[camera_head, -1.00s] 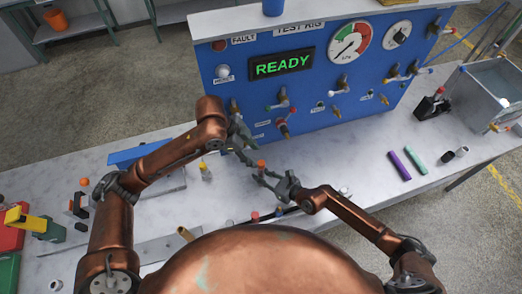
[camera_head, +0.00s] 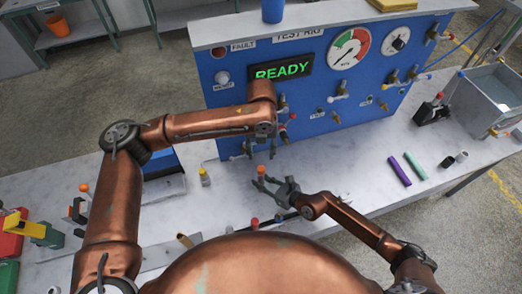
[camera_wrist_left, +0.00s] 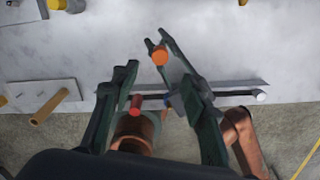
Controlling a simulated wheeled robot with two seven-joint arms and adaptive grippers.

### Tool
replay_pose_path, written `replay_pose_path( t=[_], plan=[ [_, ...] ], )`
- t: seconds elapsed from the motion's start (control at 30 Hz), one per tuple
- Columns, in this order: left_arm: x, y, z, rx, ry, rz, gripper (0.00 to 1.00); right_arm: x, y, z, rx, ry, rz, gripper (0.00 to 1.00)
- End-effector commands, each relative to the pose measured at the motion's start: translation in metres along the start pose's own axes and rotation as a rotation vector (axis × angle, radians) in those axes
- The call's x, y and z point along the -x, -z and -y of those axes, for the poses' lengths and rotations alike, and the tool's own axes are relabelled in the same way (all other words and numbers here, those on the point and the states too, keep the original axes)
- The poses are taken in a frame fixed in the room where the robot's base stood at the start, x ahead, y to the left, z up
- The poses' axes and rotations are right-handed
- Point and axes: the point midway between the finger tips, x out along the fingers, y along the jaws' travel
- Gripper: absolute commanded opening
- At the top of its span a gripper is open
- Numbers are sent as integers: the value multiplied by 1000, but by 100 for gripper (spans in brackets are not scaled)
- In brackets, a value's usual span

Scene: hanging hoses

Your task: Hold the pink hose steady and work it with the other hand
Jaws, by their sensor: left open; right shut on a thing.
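No hose that is clearly pink shows. My right gripper (camera_head: 264,182) is low over the middle of the bench, shut on a small orange-tipped piece (camera_head: 261,169). The orange tip also shows in the left wrist view (camera_wrist_left: 160,56), between the right gripper's fingers; the rest of that piece is hidden. My left gripper (camera_head: 258,148) is higher, just above the orange tip and in front of the blue panel. In the left wrist view its two fingers (camera_wrist_left: 155,90) stand wide apart with nothing gripped between them.
The blue test panel (camera_head: 235,100) with valves stands close behind the grippers. Purple (camera_head: 399,171) and teal (camera_head: 416,166) pieces lie at right on the bench (camera_head: 340,175). A yellow-capped piece (camera_head: 205,176) stands left; a red-capped piece (camera_head: 255,222) is near my body.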

Motion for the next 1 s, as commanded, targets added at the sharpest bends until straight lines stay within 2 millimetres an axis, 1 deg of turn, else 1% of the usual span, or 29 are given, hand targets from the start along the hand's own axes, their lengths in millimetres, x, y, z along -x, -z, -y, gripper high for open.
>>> replay_pose_path(
  t=[0.03, 0.17, 0.3, 0.5, 0.7, 1.0],
  plan=[
    [-9, 1, 0, 1, -1, -4, 41, 0, 0, 0, 0, 0, 0, 0],
    [-31, 1, 0, 2, -1, -5, 41, 0, 0, 0, 0, -1, 1, 0],
    [-58, 2, 0, 2, 0, -5, 41, 0, 0, 0, 0, -1, 1, 0],
    [-90, 2, 0, 3, -1, -4, 41, 0, 0, -1, 0, -1, 1, 0],
    [-107, 1, 0, 3, 1, -2, 41, 0, 0, -1, 0, -1, 0, 0],
    [-110, 1, 0, 3, 1, -1, 41, 0, 0, -1, -1, -1, 0, 0]
  ],
)
